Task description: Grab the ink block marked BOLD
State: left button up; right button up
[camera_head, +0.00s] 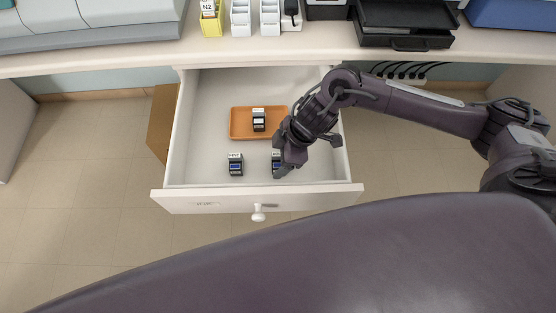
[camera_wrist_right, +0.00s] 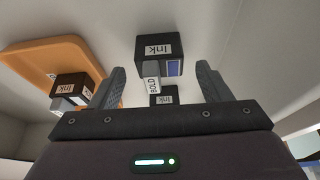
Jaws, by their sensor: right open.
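A black ink block (camera_head: 276,158) with a blue face stands at the front right of the open drawer, partly hidden by my right gripper (camera_head: 284,168). In the right wrist view this block (camera_wrist_right: 158,48) shows "Ink" labels and a sideways white label that appears to read BOLD. It lies between the two spread fingers of my right gripper (camera_wrist_right: 160,82), which is open and right at it; contact cannot be told. A similar blue-faced block (camera_head: 235,164) stands to the left. A third block (camera_head: 259,120) sits in the orange tray. My left gripper is out of view.
The white drawer (camera_head: 205,185) is pulled out, with its walls around the blocks. The orange tray (camera_head: 238,130) lies toward its back. The counter (camera_head: 150,57) above holds a yellow holder (camera_head: 211,22), white racks and black trays (camera_head: 405,22).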

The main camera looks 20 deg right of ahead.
jog(key=shift+a+f, duration=0.2)
jog(key=shift+f, duration=0.3)
jog(key=c, duration=1.1)
jog(key=shift+r, duration=0.1)
jog(key=shift+r, duration=0.1)
